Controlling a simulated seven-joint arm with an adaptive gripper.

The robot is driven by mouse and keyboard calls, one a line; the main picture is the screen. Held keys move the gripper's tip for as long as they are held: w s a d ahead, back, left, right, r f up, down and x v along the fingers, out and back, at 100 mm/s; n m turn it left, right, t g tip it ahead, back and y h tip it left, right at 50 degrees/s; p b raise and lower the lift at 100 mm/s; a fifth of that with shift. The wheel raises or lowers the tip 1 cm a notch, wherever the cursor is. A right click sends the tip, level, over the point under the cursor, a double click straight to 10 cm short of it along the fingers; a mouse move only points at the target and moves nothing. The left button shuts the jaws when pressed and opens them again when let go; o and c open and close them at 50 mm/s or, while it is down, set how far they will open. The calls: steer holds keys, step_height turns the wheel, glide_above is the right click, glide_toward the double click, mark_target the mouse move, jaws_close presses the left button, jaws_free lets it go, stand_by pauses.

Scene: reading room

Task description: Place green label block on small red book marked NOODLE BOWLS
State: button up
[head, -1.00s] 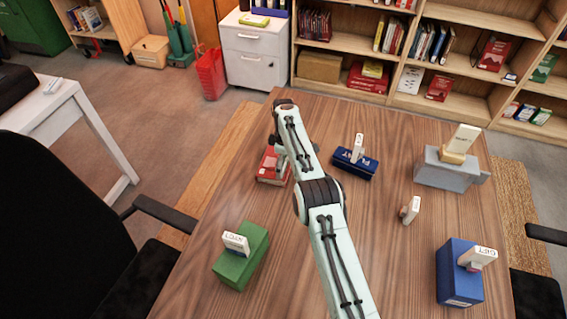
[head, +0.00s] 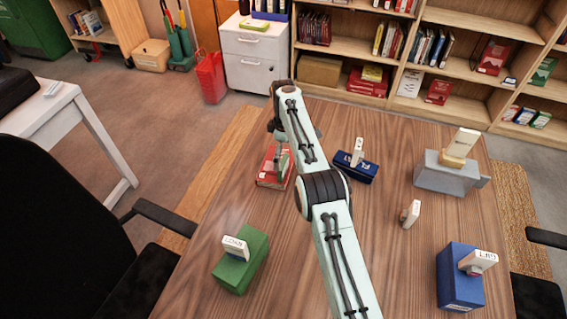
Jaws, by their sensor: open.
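The small red book (head: 268,178) lies on the wooden table, left of my arm; its title is too small to read. A small greenish block (head: 284,160), which looks like the green label block, stands at the book's right part, partly hidden by my arm. It appears to rest on the book. My gripper (head: 279,138) is open just above and behind the block, mostly hidden by my own arm. I cannot tell whether the fingers are fully clear of the block.
A green box (head: 243,265) with a white label block (head: 236,248) stands front left. Dark blue (head: 358,170) and blue (head: 458,285) boxes and a grey holder (head: 440,177) also carry label blocks. A loose white label block (head: 411,214) stands on the right.

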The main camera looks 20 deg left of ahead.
steer(key=shift+d+r, duration=0.15)
steer(key=shift+r, duration=0.8)
steer(key=s+d+r+m, duration=0.4)
steer(key=s+d+r, duration=0.2)
steer(key=d+r, duration=0.3)
steer(key=s+d+r+m, duration=0.5)
steer(key=s+d+r, duration=0.1)
steer(key=d+r, duration=0.3)
steer(key=s+d+f+m, duration=0.1)
steer(key=s+d+m, duration=0.1)
steer(key=s, duration=0.6)
steer(key=s+d+f+m, duration=0.2)
steer(key=s+m, duration=0.1)
steer(key=s, duration=0.5)
steer(key=s+d+f+m, duration=0.1)
steer(key=s+d+m, duration=0.1)
steer(key=s, duration=0.6)
steer(key=shift+s+d+f+m+y, duration=0.2)
steer(key=shift+d+f+m+y, duration=0.2)
steer(key=shift+d, duration=0.15)
